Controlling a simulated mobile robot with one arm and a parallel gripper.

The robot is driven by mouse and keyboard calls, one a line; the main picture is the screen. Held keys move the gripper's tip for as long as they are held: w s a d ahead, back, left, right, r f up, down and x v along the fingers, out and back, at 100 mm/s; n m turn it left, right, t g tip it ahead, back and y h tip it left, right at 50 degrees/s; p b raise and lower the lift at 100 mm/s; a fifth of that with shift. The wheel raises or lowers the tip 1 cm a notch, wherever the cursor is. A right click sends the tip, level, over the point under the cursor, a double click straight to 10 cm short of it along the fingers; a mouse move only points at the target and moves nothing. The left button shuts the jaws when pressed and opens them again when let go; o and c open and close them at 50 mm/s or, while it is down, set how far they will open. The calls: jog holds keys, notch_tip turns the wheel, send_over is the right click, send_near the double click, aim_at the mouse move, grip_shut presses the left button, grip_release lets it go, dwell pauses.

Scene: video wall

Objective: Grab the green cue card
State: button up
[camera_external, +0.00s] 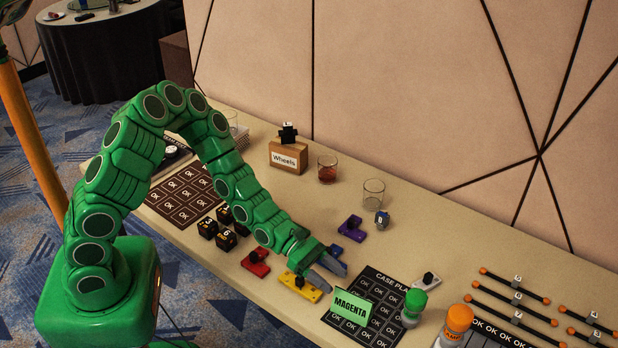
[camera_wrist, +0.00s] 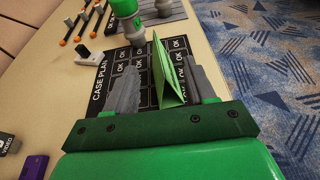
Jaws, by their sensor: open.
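The green cue card (camera_external: 352,308), lettered MAGENTA, stands folded like a tent on the dark case plan mat (camera_external: 375,278). My gripper (camera_external: 337,280) is open and empty, above the table just left of and behind the card in the external view. In the wrist view the card (camera_wrist: 165,75) shows between the two grey fingers of my gripper (camera_wrist: 161,68), nearer the right finger. Its narrow end and sloping side face the camera. The card looks untouched; its exact distance from the fingertips is hard to tell.
A green-capped bottle (camera_external: 413,308) stands right of the card and an orange-capped one (camera_external: 457,322) farther right. A yellow block (camera_external: 302,287) lies beside my gripper, a red one (camera_external: 256,262) farther left.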

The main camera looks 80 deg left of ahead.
aim_at(345, 289)
jog(key=shift+f+x, duration=0.15)
jog(key=shift+x, duration=1.8)
jog(key=shift+f+x, duration=0.15)
jog(key=shift+x, duration=1.8)
jog(key=shift+a, duration=0.15)
jog(key=shift+c, duration=0.3)
grip_shut()
